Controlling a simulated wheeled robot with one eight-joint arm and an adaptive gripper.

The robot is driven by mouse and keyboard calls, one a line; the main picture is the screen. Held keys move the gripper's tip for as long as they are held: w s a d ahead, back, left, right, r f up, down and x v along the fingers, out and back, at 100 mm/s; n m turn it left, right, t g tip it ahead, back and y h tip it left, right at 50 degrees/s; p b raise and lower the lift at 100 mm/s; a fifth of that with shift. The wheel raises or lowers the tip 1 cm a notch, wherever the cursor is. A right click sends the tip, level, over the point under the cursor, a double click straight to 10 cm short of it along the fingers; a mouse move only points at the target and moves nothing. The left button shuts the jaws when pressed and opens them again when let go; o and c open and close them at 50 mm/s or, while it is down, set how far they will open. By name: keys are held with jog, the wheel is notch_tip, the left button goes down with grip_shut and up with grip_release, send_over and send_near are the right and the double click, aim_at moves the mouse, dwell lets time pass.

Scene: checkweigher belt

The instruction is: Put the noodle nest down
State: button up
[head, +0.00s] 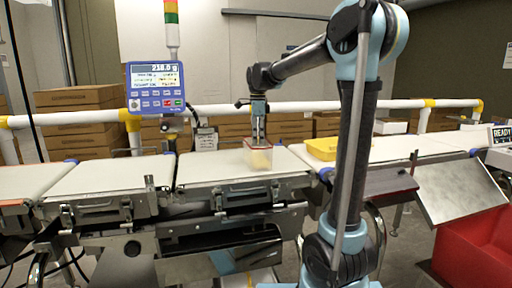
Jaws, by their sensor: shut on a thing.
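My gripper (258,138) points straight down over the middle belt and is shut on the noodle nest. The noodle nest (261,160) shows as a pale yellow mass behind the clear wall of a small red-rimmed tub (247,158). My fingertips reach down to the tub's rim and are partly hidden there. The tub is at the right part of the middle white belt (215,172). I cannot tell whether the nest touches the tub's floor.
A yellow tray (321,148) sits on the belt to the right. A blue display (156,86) reading about 218 g stands behind the belts. A white guard rail (220,109) runs behind. A red bin (475,250) is at lower right. The left belt (103,175) is bare.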

jog(key=shift+f, duration=1.8)
jog(key=shift+f, duration=0.6)
jog(key=o, duration=0.8)
jog(key=shift+r, duration=0.1)
